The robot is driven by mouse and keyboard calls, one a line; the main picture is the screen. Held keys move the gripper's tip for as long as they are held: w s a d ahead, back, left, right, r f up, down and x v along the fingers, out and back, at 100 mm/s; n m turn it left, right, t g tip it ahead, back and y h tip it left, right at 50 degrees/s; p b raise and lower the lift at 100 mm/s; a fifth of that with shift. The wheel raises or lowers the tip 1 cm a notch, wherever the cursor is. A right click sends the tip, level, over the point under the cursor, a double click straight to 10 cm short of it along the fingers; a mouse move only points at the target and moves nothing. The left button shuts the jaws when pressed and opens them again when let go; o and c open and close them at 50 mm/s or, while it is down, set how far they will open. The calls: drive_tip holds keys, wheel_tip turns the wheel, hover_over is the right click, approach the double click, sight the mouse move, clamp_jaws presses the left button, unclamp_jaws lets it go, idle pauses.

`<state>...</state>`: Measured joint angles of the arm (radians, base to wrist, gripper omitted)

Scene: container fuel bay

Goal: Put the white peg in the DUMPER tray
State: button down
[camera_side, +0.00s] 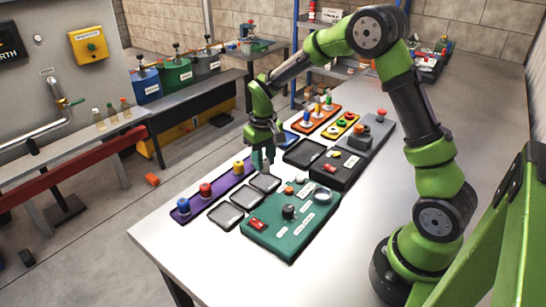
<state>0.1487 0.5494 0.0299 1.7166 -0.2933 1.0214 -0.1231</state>
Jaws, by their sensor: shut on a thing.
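My gripper (263,165) points down over the far end of the purple strip (220,187), close to the small dark trays. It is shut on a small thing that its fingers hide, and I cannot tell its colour. No white peg shows clearly elsewhere. The purple strip bears a blue peg (183,205), a red peg (206,189) and a yellow peg (238,167). Dark shallow trays lie beside the strip: a near one (225,215), a middle one (245,198) and a far one (265,183). A larger dark tray (303,153) lies further back. I cannot read which is DUMPER.
A green control box (270,243) with knobs stands right of the trays. A black box (335,172), a grey box with a red button (372,136), a yellow ring board (342,125) and an orange rack (308,125) stand behind. The white table's near left corner is clear.

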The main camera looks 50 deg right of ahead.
sight(265, 169)
drive_tip(key=shift+f, duration=1.75)
drive_tip(key=shift+f, duration=0.15)
drive_tip(key=c, duration=0.8)
unclamp_jaws()
drive_tip(key=shift+s, duration=0.1)
